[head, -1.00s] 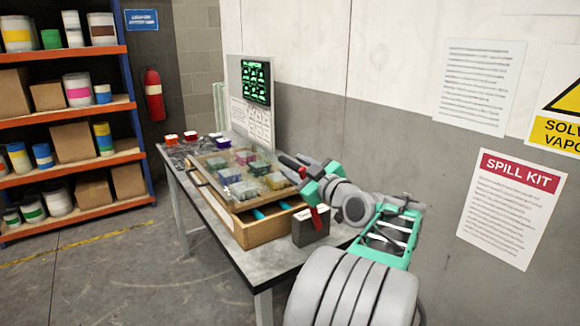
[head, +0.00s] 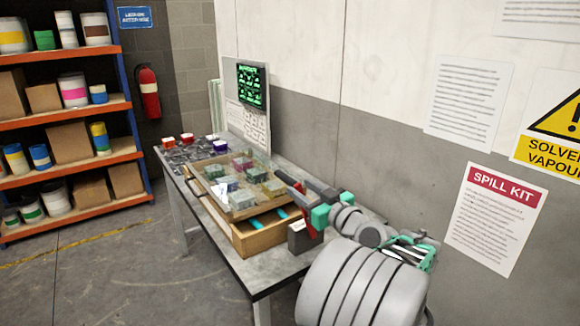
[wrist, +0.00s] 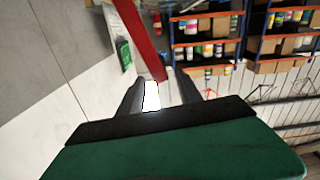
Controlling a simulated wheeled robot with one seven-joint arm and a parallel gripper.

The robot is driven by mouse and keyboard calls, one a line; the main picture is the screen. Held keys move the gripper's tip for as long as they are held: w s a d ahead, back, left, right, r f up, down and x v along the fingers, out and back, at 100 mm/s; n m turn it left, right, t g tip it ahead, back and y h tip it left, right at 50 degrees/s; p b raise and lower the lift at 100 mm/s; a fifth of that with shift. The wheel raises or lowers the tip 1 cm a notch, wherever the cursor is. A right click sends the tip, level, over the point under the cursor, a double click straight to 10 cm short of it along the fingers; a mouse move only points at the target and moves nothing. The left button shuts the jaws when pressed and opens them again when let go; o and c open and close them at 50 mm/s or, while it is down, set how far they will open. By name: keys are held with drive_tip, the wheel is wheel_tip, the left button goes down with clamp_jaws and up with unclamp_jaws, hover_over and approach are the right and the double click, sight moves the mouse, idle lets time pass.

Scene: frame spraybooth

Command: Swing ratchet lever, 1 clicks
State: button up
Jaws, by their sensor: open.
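The ratchet lever is a red bar (head: 307,223) rising from a small grey block (head: 299,239) at the bench's near right edge. My gripper (head: 299,188) is just above the block, and its body partly hides the lever. In the wrist view the red bar (wrist: 138,38) slants down from the top, and its lower visible end lies near the gap between my two dark fingertips (wrist: 160,77). The fingers are apart. I cannot tell whether either touches the bar.
A wooden drawer box (head: 258,240) with a clear-topped tray (head: 235,207) of colored blocks sits left of the lever. A green-lit screen (head: 252,86) stands behind. The grey wall (head: 400,170) is close on the right. The floor left of the bench is clear.

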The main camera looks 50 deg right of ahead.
sight(288, 180)
drive_tip(key=p+x, duration=0.1)
drive_tip(key=x, duration=0.6)
drive_tip(key=shift+w+f+p, duration=0.15)
drive_tip(key=shift+w+p, duration=0.05)
drive_tip(key=shift+p, duration=0.1)
clamp_jaws()
idle(0.9)
